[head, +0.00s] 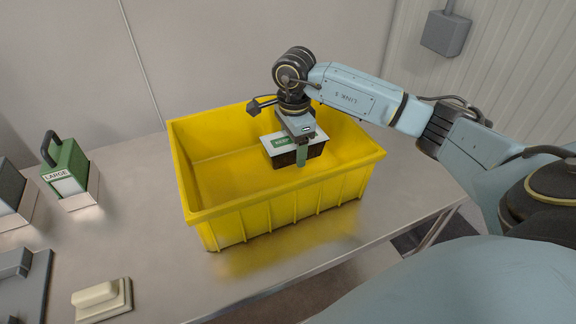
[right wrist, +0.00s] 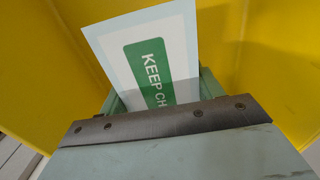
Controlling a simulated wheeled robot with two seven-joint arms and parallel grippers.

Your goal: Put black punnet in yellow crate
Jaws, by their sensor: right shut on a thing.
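The yellow crate (head: 285,205) stands on the metal table in the head view. The black punnet (head: 312,151) has a white top with a green label and is inside the crate's opening, towards its right part. My right gripper (head: 302,150) reaches down from above and is shut on the punnet. In the right wrist view the punnet's white top (right wrist: 186,30) with its green "KEEP CH..." label shows beyond the gripper, with yellow crate walls (right wrist: 40,60) around. Whether the punnet touches the crate floor is hidden. My left gripper is not in view.
A green block marked "LARGE" (head: 66,172) with a black handle stands left of the crate. A cream block (head: 101,298) lies at the front left, beside a grey fixture (head: 22,285). The metal table (head: 135,215) is bare between these and the crate.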

